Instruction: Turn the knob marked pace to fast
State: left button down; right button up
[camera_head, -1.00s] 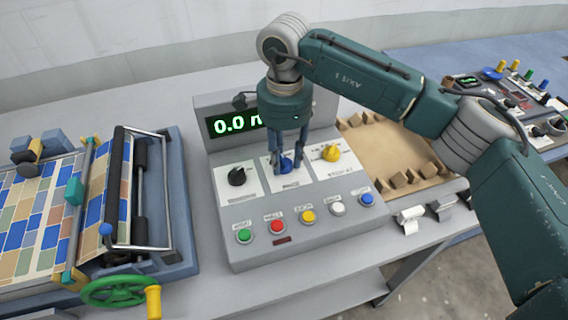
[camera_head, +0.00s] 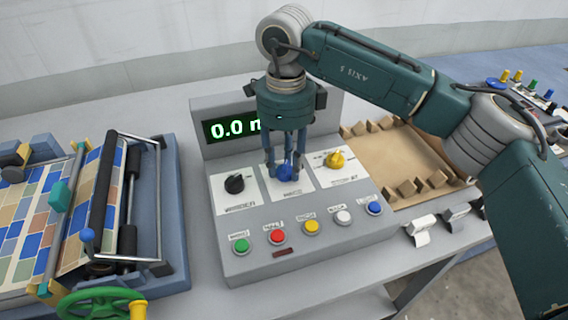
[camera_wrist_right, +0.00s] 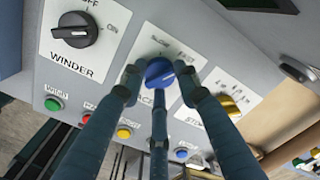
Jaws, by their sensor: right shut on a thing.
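The blue pace knob (camera_head: 286,173) sits in the middle of three knobs on the grey control panel. It shows between the fingers in the right wrist view (camera_wrist_right: 160,71), with slow and fast marks above it and the label partly hidden. My right gripper (camera_head: 283,166) points down from above, its fingers shut around this knob. In the right wrist view the fingers (camera_wrist_right: 159,88) surround the blue knob. Which mark the knob points to is hard to tell. My left gripper is not in view.
A black winder knob (camera_head: 234,184) is left of the blue one, a yellow knob (camera_head: 335,160) right. Several coloured buttons line the front, including a red one (camera_head: 277,237). A green display (camera_head: 231,130) stands behind. The press (camera_head: 176,220) is left; a wooden tray (camera_head: 400,170) right.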

aim_at(289, 170)
jog(key=shift+w+d, duration=0.1)
jog(key=shift+d, duration=0.15)
jog(key=o, duration=1.2)
jog(key=shift+c, duration=0.2)
jog(key=shift+d, duration=0.2)
jog(key=shift+a, duration=0.1)
jog(key=shift+a+r, duration=0.15)
jog(key=shift+r, duration=0.3)
notch_tip(289, 170, up, 11)
jog(key=shift+d, duration=0.25)
